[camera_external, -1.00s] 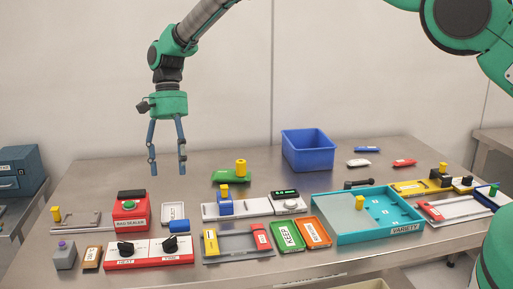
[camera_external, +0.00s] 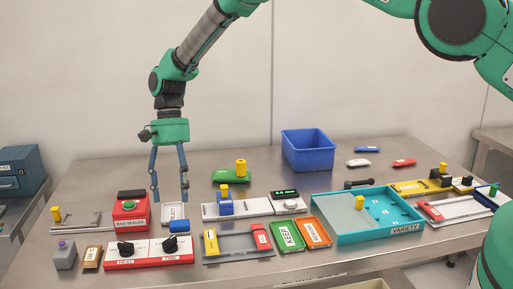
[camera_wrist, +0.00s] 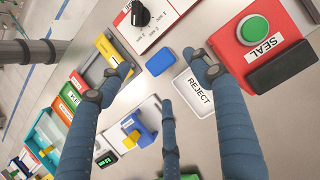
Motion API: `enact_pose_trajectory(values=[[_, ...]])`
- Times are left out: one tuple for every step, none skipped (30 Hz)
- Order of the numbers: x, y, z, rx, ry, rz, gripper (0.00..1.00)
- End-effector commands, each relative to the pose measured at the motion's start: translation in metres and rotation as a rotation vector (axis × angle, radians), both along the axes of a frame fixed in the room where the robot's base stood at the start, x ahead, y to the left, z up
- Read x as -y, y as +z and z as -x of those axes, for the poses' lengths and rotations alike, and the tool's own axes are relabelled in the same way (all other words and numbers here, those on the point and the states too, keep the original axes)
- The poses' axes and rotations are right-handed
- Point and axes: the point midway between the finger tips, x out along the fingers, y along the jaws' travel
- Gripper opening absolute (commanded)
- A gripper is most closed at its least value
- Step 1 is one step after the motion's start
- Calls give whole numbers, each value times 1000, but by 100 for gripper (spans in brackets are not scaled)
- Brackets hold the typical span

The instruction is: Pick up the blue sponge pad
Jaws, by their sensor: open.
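The blue sponge pad (camera_wrist: 160,61) lies flat on the steel table in the wrist view, between the knob panel and the white REJECT tray. In the external view it is a small blue patch (camera_external: 180,226) just in front of that tray, partly hidden. My gripper (camera_external: 171,198) is open and empty, pointing down above the tray area. In the wrist view its fingers spread around the pad without touching it. The pad sits between the left and right fingertips.
The REJECT tray (camera_wrist: 196,92) is right beside the pad. The red-and-white knob panel (camera_external: 149,252) stands in front, and the red sealer box (camera_external: 131,214) is at the left. A blue bin (camera_external: 308,150) stands at the back. The table's back left is clear.

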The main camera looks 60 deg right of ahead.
Motion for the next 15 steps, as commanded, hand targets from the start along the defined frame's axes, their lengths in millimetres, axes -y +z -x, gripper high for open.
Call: enact_pose_trajectory(values=[[-2, -6, 2, -1, 0, 0, 64], [-2, -8, 2, 0, 0, 0, 64], [-3, -11, 3, 1, 0, 0, 64], [-4, -13, 3, 2, 1, 0, 64], [-4, -14, 4, 2, 1, 0, 64], [-5, -16, 4, 2, 1, 0, 64], [-5, -16, 5, 1, 0, 0, 64], [-5, -17, 5, 1, 0, 0, 64], [-5, -17, 5, 1, 0, 0, 64], [-5, -17, 5, 1, 0, 0, 64], [-5, -17, 5, 1, 0, 0, 64], [-5, -17, 5, 1, 0, 0, 64], [-5, -17, 5, 1, 0, 0, 64], [-5, -17, 5, 1, 0, 0, 64], [-5, -17, 5, 1, 0, 0, 64]])
